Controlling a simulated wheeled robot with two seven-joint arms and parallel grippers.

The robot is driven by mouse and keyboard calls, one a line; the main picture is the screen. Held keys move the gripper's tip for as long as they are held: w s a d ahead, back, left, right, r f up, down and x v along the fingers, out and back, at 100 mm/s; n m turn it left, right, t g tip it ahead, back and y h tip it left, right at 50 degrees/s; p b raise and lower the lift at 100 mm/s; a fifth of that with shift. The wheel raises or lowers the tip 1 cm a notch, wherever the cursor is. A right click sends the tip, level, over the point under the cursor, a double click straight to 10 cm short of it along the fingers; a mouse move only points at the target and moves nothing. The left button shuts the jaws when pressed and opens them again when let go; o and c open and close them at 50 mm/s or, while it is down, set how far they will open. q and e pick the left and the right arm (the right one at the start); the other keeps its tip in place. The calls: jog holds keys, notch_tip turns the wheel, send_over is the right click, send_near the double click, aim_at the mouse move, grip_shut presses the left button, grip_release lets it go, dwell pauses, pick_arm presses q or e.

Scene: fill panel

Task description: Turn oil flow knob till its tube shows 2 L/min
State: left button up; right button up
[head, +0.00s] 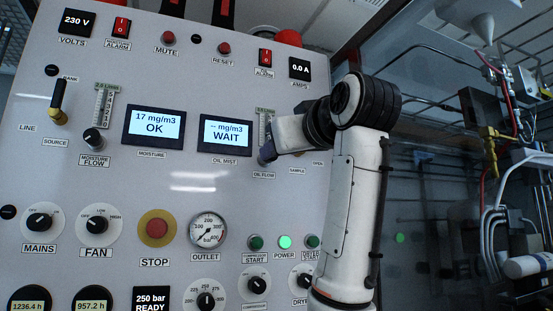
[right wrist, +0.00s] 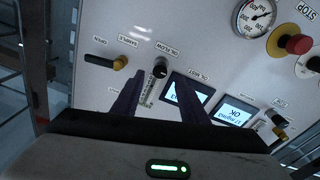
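The oil flow knob (right wrist: 160,69) is a dark round knob under its OIL FLOW label, seen upside down in the right wrist view. Its scaled tube (right wrist: 148,92) runs from it between my fingers; the level cannot be read. My right gripper (right wrist: 157,80) is open, with one dark finger on each side of the knob and tube. Its fingertips (head: 267,153) are close to the panel above the OIL FLOW label; contact cannot be told. My left gripper is not in view.
The oil mist display (head: 226,134) reads WAIT, left of my gripper. The moisture display (head: 154,126) reads 17 mg/m3 OK. The moisture flow knob (head: 93,138) is farther left. A yellow-tipped sample lever (right wrist: 120,62) stands beside the knob. Pipes and wires fill the right side.

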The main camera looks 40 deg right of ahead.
jog(key=b+v, duration=0.1)
jog(key=v, duration=0.4)
jog(key=shift+s+a, duration=0.1)
jog(key=shift+s, duration=0.3)
